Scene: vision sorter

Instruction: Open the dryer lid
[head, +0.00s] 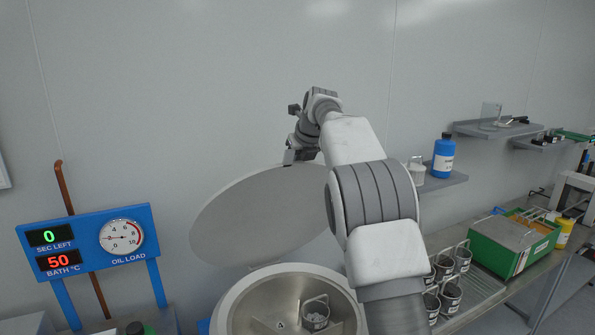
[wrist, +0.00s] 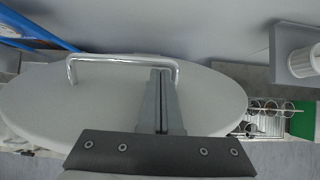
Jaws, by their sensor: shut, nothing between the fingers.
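The dryer lid (head: 255,215) is a grey round disc standing tilted up behind the dryer bowl (head: 245,305), so the bowl's mouth is uncovered. Inside the bowl a small dark basket (head: 315,315) with pale contents shows. In the wrist view the lid (wrist: 60,115) fills the middle, with a metal bar handle (wrist: 110,60) along its far edge. My gripper (wrist: 161,75) is shut and empty, its fingertips at the right part of the handle; I cannot tell whether they touch it. In the head view my gripper (head: 289,157) is at the lid's upper edge, partly hidden by my arm.
A blue panel (head: 85,228) with displays and a gauge stands at the left. At the right are several dark baskets (head: 450,295), a green box (head: 515,245) and a wall shelf with a blue bottle (head: 443,156). The wall is close behind the lid.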

